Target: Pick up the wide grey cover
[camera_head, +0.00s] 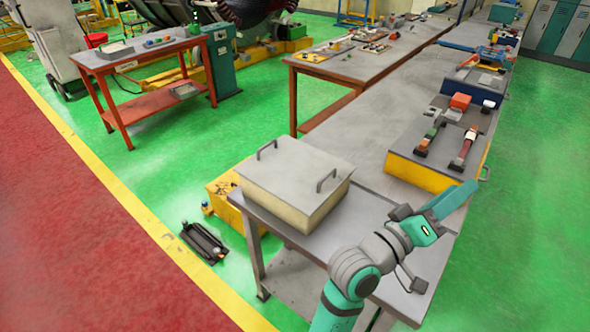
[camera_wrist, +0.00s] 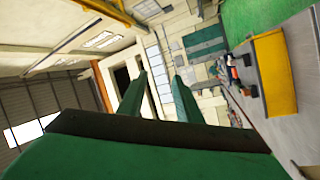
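The wide grey cover (camera_head: 297,171) is a flat grey lid with two raised bar handles, one at its far left and one at its right. It sits on a cream box-shaped body (camera_head: 290,209) on the near end of the long workbench. My gripper (camera_head: 470,188) is to the right of the cover, raised over the bench and apart from it, pointing away to the upper right. In the wrist view its two green fingers (camera_wrist: 160,80) stand apart with nothing between them. The cover does not show in the wrist view.
A yellow-sided tray (camera_head: 420,173) of parts stands on the bench beyond my gripper; it also shows in the wrist view (camera_wrist: 273,72). A blue tray (camera_head: 470,85) lies farther back. A red table (camera_head: 140,55) stands at the left. A black rack (camera_head: 203,243) lies on the floor.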

